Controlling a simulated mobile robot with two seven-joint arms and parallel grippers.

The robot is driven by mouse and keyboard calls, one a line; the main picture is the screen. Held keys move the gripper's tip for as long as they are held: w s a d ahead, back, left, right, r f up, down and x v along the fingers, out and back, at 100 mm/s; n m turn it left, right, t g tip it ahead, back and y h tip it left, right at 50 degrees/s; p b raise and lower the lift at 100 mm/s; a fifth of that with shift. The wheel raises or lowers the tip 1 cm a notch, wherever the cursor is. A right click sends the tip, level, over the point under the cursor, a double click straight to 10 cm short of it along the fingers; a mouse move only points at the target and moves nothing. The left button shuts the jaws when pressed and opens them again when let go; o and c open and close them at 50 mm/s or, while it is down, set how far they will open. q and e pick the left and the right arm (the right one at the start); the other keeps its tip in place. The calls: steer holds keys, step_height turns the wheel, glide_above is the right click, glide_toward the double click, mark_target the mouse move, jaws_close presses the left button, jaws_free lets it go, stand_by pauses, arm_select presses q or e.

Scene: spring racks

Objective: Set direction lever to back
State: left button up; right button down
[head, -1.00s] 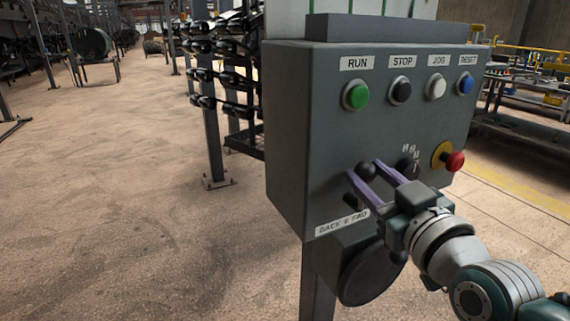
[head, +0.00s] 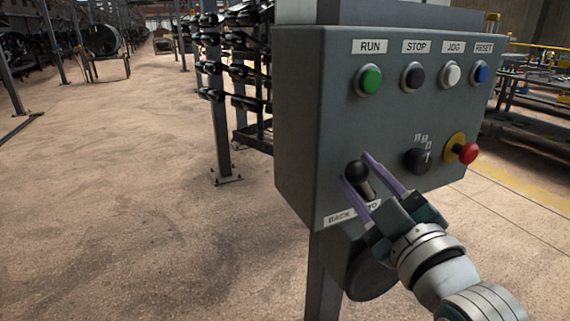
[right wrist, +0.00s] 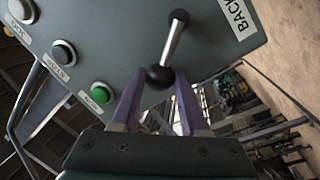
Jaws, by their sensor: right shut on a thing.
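The direction lever (head: 357,172) has a black ball knob on a metal shaft. It stands out low on the front of the grey control box, above a label (head: 340,217) reading BACK at left, with FWD partly hidden by a finger. In the head view the knob lies left of the shaft's base. My right gripper (head: 358,169) is shut on the knob, with a purple finger on each side. In the right wrist view the knob (right wrist: 160,77) sits between the fingertips and the shaft runs up to a dark base. My left gripper is out of view.
The control box (head: 310,130) carries green, black, white and blue buttons in a top row. A black selector dial (head: 418,160) and a red mushroom button (head: 467,153) are right of the lever. Open floor (head: 130,200) lies to the left.

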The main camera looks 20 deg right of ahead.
steer(key=shift+f, duration=0.1)
stand_by(0.3)
steer(key=shift+c, duration=2.2)
jaws_free()
steer(key=s+f, duration=0.1)
steer(key=s, duration=0.9)
steer(key=shift+a, duration=0.45)
steer(key=shift+w, duration=0.1)
